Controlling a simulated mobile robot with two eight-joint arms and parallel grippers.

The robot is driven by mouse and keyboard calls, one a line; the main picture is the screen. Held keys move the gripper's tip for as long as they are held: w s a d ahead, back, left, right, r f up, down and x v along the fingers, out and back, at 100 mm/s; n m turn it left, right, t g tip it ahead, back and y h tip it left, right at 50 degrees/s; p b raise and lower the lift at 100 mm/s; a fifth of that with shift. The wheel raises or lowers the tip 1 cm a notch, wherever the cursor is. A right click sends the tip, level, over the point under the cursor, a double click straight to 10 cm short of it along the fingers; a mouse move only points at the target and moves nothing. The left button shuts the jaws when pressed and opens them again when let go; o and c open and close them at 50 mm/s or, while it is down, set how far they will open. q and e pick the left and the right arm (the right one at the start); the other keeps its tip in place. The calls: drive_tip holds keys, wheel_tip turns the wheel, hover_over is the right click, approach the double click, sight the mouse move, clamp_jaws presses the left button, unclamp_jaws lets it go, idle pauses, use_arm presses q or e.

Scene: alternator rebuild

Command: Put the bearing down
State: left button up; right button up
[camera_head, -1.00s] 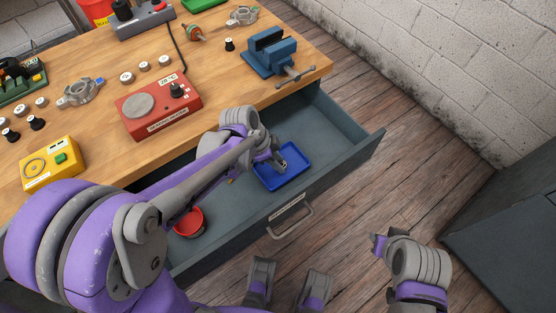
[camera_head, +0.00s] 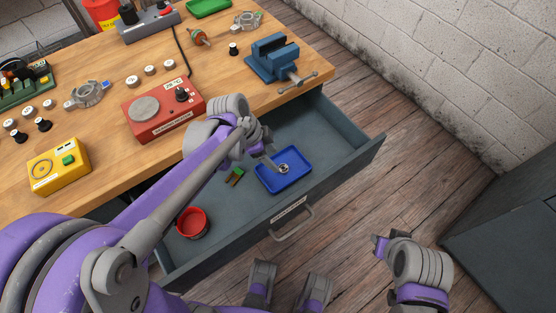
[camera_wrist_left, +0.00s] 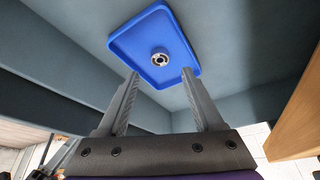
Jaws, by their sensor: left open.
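The bearing (camera_head: 283,168), a small silver ring with a dark centre, lies flat in the blue tray (camera_head: 300,182) inside the open drawer. The left wrist view shows the bearing (camera_wrist_left: 160,58) near the middle of the tray (camera_wrist_left: 123,42), just beyond my fingertips. My left gripper (camera_head: 273,164) reaches down from the left beside the bearing. Its two fingers (camera_wrist_left: 160,76) are spread apart with nothing between them.
The open grey drawer (camera_head: 340,150) also holds a red round container (camera_head: 193,223) and a small green and yellow piece (camera_head: 235,176). Above it, the wooden bench carries a blue vise (camera_head: 275,60), a red bearing heater (camera_head: 160,115) and a yellow device (camera_head: 58,165).

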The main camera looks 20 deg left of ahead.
use_arm(q)
drive_tip(key=w+v, duration=0.1)
drive_tip(key=v, duration=0.4)
drive_tip(key=s+a+f+n+t+y, duration=0.1)
drive_tip(key=s+f+n+t+y, duration=0.1)
drive_tip(key=s+n, duration=1.1)
drive_tip(key=shift+s+a+f+t+y+p, duration=0.15)
drive_tip(key=shift+s+a+t+y+p, duration=0.4)
drive_tip(key=shift+s+y, duration=0.5)
drive_tip(key=shift+d, duration=0.15)
